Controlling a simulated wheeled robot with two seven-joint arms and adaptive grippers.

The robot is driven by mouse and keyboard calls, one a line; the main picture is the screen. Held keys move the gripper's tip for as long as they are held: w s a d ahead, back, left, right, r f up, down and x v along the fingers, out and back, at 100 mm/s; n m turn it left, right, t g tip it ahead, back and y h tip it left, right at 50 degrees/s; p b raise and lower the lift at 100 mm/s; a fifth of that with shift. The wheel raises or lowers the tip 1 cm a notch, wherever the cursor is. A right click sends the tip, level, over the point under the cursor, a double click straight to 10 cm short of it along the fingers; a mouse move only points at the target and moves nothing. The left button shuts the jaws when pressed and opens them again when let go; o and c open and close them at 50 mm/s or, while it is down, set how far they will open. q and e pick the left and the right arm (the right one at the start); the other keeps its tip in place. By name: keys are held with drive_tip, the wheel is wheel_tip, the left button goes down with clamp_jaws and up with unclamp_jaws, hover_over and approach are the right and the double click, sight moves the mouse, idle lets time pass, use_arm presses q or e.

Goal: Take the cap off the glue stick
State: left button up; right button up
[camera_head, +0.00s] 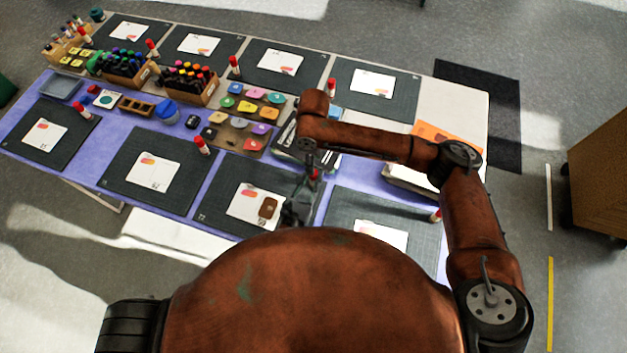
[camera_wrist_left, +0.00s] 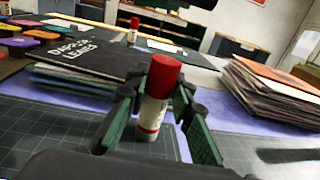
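A glue stick with a red cap and a white, red-printed body (camera_wrist_left: 152,112) stands upright in the left wrist view. The cap (camera_wrist_left: 163,73) is on it. In the head view only its red top (camera_head: 314,174) shows beside my gripper. My left gripper (camera_head: 297,204) is low over the near row of the table. Its fingers (camera_wrist_left: 160,100) stand on both sides of the glue stick and look open, with a narrow gap on the right. Contact on the left is unclear.
Other red-capped glue sticks stand by the dark mats, one (camera_head: 202,146) to the left and one (camera_head: 436,215) to the right. A dark book (camera_wrist_left: 85,55) and a paper stack (camera_wrist_left: 265,92) flank the gripper. Pen boxes (camera_head: 195,88) and ink pads (camera_head: 245,107) lie farther left.

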use_arm(q)
clamp_jaws()
use_arm(e)
drive_tip(key=shift+o, duration=0.7)
drive_tip(key=n, duration=0.2)
drive_tip(key=r+n, duration=0.1)
drive_tip(key=n, duration=0.2)
drive_tip(key=shift+r+n, duration=0.3)
drive_tip(key=shift+r, duration=0.05)
wheel_tip(320, 180, down, 8)
drive_tip(key=n, duration=1.3)
drive_tip(key=shift+a+f+n, duration=0.1)
drive_tip(key=shift+f+n, duration=0.1)
drive_tip(key=shift+n, duration=0.1)
